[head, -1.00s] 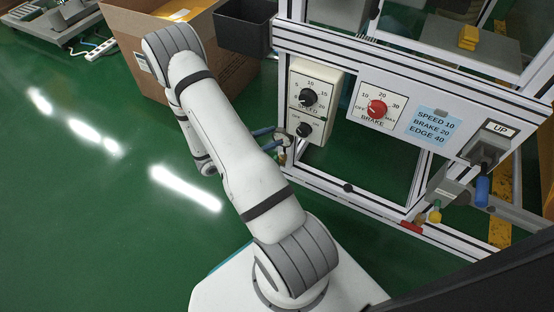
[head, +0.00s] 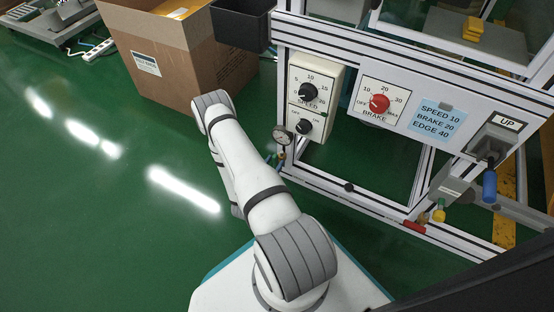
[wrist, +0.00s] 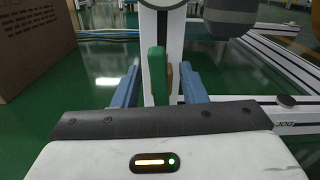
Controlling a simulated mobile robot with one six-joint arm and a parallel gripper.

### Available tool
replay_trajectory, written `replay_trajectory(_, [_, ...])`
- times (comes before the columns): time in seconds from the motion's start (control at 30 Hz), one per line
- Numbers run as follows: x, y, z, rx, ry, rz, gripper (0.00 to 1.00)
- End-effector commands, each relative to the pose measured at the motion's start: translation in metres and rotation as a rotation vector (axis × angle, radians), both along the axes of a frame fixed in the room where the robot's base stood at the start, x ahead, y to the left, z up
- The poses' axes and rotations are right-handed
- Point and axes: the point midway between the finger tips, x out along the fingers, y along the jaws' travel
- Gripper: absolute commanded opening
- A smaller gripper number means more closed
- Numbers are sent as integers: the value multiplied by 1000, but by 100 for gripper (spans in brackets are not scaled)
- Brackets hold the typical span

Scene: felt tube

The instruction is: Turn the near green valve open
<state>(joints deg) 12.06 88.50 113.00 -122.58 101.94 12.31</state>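The green valve handle (wrist: 157,75) stands upright in the middle of the wrist view, in front of a pale vertical post. A brown-orange piece (wrist: 170,80) shows just behind its right side. My gripper (wrist: 159,85) is open, with one blue finger on each side of the handle. In the head view, my arm hides most of the gripper, low beside the frame's left post. The valve's details are too small there to tell.
A round gauge (head: 283,136) sits on the post above the valve. The panel carries black knobs (head: 307,92), a red brake knob (head: 379,103) and a blue note (head: 436,121). A cardboard box (head: 178,65) stands behind on the left.

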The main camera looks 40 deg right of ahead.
Motion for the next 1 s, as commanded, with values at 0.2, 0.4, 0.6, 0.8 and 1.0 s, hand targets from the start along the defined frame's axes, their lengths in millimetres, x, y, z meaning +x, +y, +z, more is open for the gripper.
replay_trajectory(0.2, [10,-26,-2,-1,-1,-3,38])
replay_trajectory(0.4, [14,-33,0,-1,1,0,38])
replay_trajectory(0.6, [14,-33,1,-1,1,1,37])
replay_trajectory(0.8, [14,-32,0,-1,1,1,21])
replay_trajectory(1.0, [14,-32,0,0,1,1,5])
